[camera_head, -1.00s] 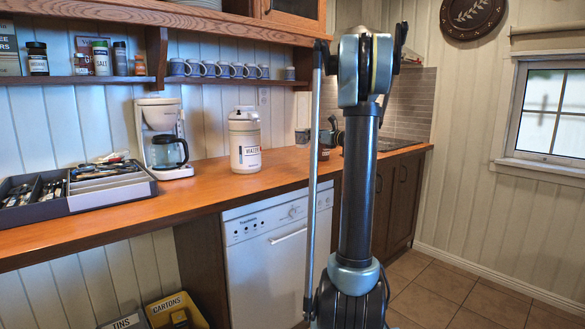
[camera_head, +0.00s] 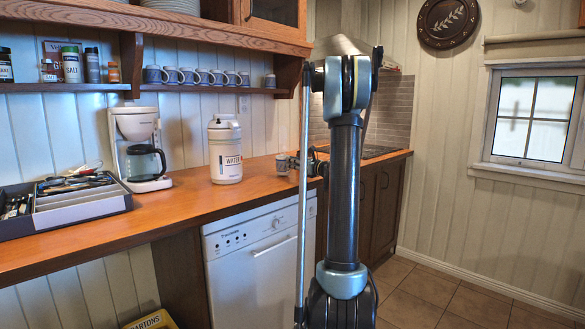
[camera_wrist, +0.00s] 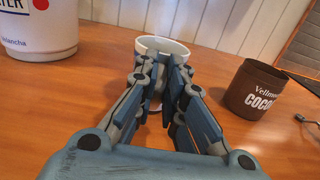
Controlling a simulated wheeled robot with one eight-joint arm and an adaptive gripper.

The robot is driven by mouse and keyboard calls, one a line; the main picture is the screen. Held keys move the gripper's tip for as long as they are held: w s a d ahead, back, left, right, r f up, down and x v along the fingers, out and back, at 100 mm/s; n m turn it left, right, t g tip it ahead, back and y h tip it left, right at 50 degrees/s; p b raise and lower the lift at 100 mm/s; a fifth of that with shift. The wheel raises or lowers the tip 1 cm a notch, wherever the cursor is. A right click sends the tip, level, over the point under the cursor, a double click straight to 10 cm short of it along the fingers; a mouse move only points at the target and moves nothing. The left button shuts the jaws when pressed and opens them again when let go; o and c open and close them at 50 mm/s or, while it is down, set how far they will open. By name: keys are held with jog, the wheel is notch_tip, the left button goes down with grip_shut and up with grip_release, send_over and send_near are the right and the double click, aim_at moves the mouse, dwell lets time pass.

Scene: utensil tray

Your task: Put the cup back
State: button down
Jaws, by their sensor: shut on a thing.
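The cup (camera_wrist: 162,43) has a pale rim and is seen from above at the far end of my gripper in the wrist view. My gripper (camera_wrist: 162,85) is shut on the cup, and its fingers hide much of the cup's body. In the head view the small greyish cup (camera_head: 282,165) shows at the counter's back, left of my gripper (camera_head: 294,163). It looks upright at about counter height; I cannot tell whether it touches the counter. Several similar mugs (camera_head: 188,76) are in a row at the wall shelf (camera_head: 215,89), with another cup (camera_head: 270,81) at its right end.
A white water container (camera_head: 225,160) stands left of the cup and also shows in the wrist view (camera_wrist: 40,30). A brown cocoa tin (camera_wrist: 253,92) stands close on the right. A coffee maker (camera_head: 140,150) and utensil tray (camera_head: 85,212) are farther left on the counter (camera_head: 190,205).

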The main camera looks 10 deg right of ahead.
jog(key=shift+f, duration=0.3)
jog(key=c, duration=1.7)
grip_release()
